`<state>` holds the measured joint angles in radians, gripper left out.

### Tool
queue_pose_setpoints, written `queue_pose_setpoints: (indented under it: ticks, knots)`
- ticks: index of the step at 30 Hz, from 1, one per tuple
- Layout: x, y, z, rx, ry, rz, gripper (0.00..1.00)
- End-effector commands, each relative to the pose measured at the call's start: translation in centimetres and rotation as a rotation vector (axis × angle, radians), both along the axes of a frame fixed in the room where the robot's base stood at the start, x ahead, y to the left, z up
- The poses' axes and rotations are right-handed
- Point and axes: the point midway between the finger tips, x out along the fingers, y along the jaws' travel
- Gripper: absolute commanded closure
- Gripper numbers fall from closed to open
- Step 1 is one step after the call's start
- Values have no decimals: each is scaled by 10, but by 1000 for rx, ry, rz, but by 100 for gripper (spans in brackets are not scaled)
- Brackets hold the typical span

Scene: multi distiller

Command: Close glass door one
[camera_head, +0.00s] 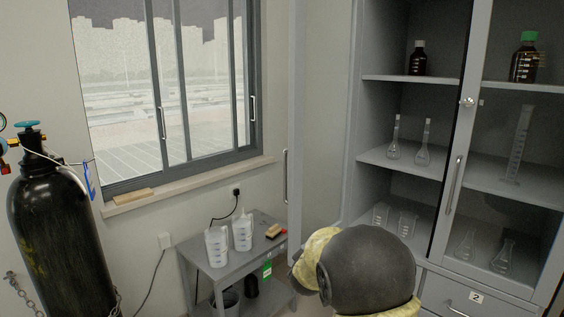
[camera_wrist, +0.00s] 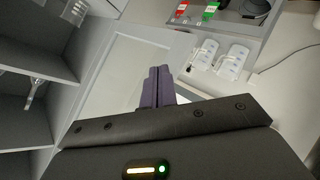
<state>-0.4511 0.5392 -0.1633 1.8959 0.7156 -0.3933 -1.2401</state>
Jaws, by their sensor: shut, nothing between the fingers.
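The cabinet's left glass door (camera_head: 322,130) stands swung open toward the window, with its handle (camera_head: 286,175) on its outer left edge. It leaves the left shelves uncovered. In the wrist view a framed pale pane (camera_wrist: 122,72) that looks like this door lies behind my gripper (camera_wrist: 157,72). The dark fingers are together and hold nothing. I cannot tell whether they touch the door. In the head view my arm hides the fingers and the door's lower part. The right glass door (camera_head: 512,140) is closed, with its handle (camera_head: 453,185) near its left edge.
Glassware and bottles such as a flask (camera_head: 394,142) stand on the open shelves. A small grey side table (camera_head: 220,268) with beakers (camera_head: 242,233) is left of the door. A black gas cylinder (camera_head: 62,240) stands far left. A drawer (camera_head: 470,298) is below the right door.

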Motion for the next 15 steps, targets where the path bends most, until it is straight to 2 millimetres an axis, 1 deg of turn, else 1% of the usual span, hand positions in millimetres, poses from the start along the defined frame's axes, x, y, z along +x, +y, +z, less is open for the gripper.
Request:
queue_pose_setpoints:
  ticks: [1, 3, 6, 9, 12, 15]
  knots:
    - [11, 12, 28, -49, -37, 11, 100]
    - [24, 25, 49, -123, -89, 18, 100]
    - [39, 45, 78, -232, -156, 21, 100]
    - [50, 65, 107, -344, -216, 15, 100]
    - [57, 85, 135, -459, -265, 0, 100]
    - [58, 107, 160, -574, -303, -19, 100]
